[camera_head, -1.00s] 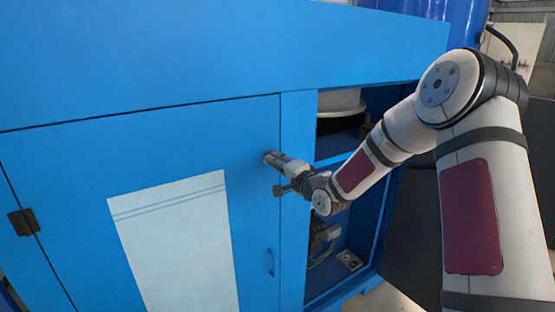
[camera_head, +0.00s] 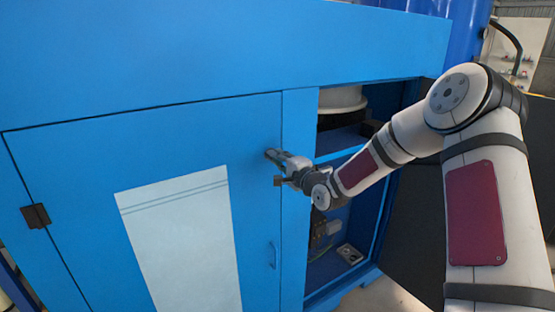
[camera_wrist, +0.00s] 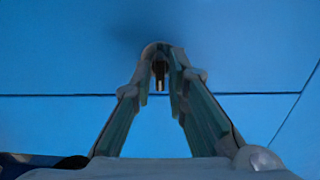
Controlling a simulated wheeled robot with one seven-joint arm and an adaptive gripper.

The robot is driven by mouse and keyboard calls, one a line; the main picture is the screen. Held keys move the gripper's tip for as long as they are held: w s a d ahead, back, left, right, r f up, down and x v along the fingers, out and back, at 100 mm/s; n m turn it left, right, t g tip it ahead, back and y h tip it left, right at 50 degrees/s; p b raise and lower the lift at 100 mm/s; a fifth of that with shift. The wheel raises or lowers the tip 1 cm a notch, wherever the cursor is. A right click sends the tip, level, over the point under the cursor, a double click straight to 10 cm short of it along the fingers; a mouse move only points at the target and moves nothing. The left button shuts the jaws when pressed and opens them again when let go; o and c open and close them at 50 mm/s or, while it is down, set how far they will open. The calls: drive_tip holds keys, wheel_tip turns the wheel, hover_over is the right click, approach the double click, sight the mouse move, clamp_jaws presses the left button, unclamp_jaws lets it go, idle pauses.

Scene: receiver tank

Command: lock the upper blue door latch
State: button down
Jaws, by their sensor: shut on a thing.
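The blue door (camera_head: 80,170) stands closed in its frame in the head view. My gripper (camera_head: 272,154) is at the door's upper right edge, with its fingers against the upper latch, which they mostly hide there. In the wrist view my gripper (camera_wrist: 161,72) shows its two fingers converging on the upper latch (camera_wrist: 160,78), a small dark and pale piece between the fingertips. The fingers are closed on it. The latch's exact angle is hard to tell. The lower blue latch (camera_head: 273,255) shows further down the same door edge.
A pale panel (camera_head: 185,240) is on the door, and a dark hinge (camera_head: 36,216) is at its left. Right of the door post is an open bay with a metal box (camera_head: 350,254) inside. A dark partition (camera_head: 425,235) stands further right.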

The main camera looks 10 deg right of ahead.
drive_tip(key=c, duration=1.7)
unclamp_jaws()
drive_tip(key=v, duration=1.2)
drive_tip(key=s+a+r+n+g+h, duration=0.1)
drive_tip(key=s+r+n+g+h, duration=0.1)
drive_tip(key=s, duration=1)
drive_tip(key=s+a+r+n+g+h, duration=0.1)
drive_tip(key=s+r+n+g, duration=0.3)
drive_tip(key=s+n, duration=0.3)
drive_tip(key=s+a+r+n+g+h, duration=0.2)
drive_tip(key=s+n+g, duration=0.3)
drive_tip(key=s, duration=1.2)
drive_tip(key=shift+s+r+n+g+h, duration=0.15)
drive_tip(key=shift+s+r, duration=0.05)
drive_tip(key=shift+r, duration=0.25)
drive_tip(key=shift+s+r+n+g+h, duration=0.15)
drive_tip(key=shift+s+r, duration=0.05)
drive_tip(key=shift+r, duration=0.25)
